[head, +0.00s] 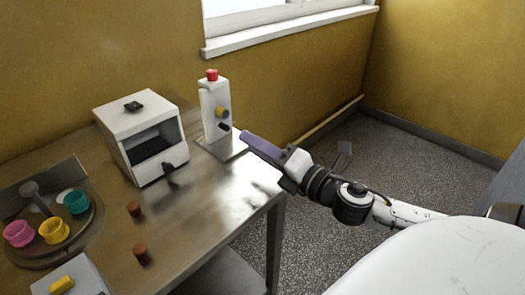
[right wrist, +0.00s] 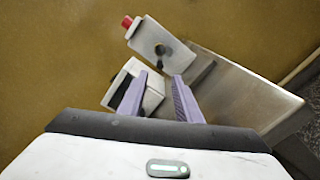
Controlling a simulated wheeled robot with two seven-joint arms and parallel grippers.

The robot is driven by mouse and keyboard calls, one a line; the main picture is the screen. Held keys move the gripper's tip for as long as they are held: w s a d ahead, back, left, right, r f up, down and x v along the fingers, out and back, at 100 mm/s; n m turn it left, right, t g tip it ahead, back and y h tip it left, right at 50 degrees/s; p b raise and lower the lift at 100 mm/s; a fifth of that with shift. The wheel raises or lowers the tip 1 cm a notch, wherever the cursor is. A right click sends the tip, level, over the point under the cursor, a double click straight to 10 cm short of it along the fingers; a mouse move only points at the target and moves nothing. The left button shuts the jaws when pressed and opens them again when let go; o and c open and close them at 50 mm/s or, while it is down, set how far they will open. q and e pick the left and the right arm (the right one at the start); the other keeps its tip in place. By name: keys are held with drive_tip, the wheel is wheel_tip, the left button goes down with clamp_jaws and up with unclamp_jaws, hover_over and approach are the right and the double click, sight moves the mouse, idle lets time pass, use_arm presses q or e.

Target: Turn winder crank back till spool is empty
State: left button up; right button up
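The winder (head: 208,97) is a white upright post with a red top on a flat plate at the table's far right edge. A yellow spool (head: 222,113) and a dark crank handle (head: 224,128) stick out of its side. I cannot tell how much is wound on the spool. My right gripper (head: 247,138) has purple fingers and is just right of the crank, seemingly apart from it. In the right wrist view its fingers (right wrist: 164,85) are spread with nothing visible between them, and the winder post (right wrist: 148,40) stands beyond the tips. My left gripper is not in view.
A white box machine (head: 128,110) with a dark opening stands left of the winder. A round tray (head: 88,234) holds pink, yellow and teal cups. A wall and window sill are behind.

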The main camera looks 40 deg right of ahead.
drive_tip(key=shift+s, duration=1.05)
